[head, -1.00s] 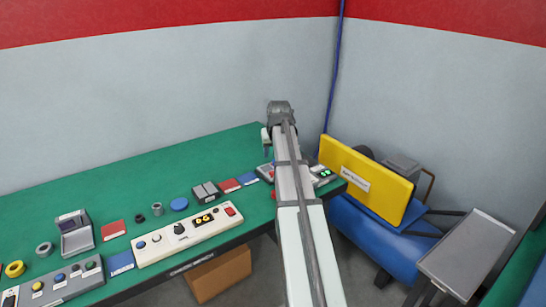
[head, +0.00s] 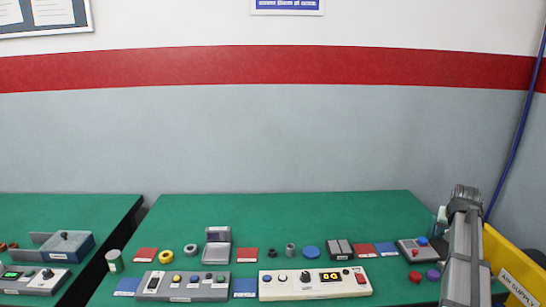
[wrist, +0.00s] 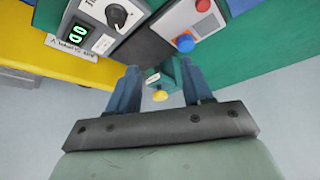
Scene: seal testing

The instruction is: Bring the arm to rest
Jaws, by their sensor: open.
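My arm (head: 464,245) stands at the right of the head view, reaching over the right end of the green bench (head: 180,215). In the wrist view my gripper (wrist: 160,69) is open, with its two dark blue fingers apart. A small teal block with a pale label and a yellow knob (wrist: 160,95) shows between the fingers; I cannot tell whether it touches them. In the head view the fingers are too small to make out.
A grey box with red and blue buttons (head: 418,250) sits close left of my arm. A yellow panel marked air supply (head: 510,277) is at its right. A cream control panel (head: 315,284) and several small parts line the bench front. The bench's back strip is clear.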

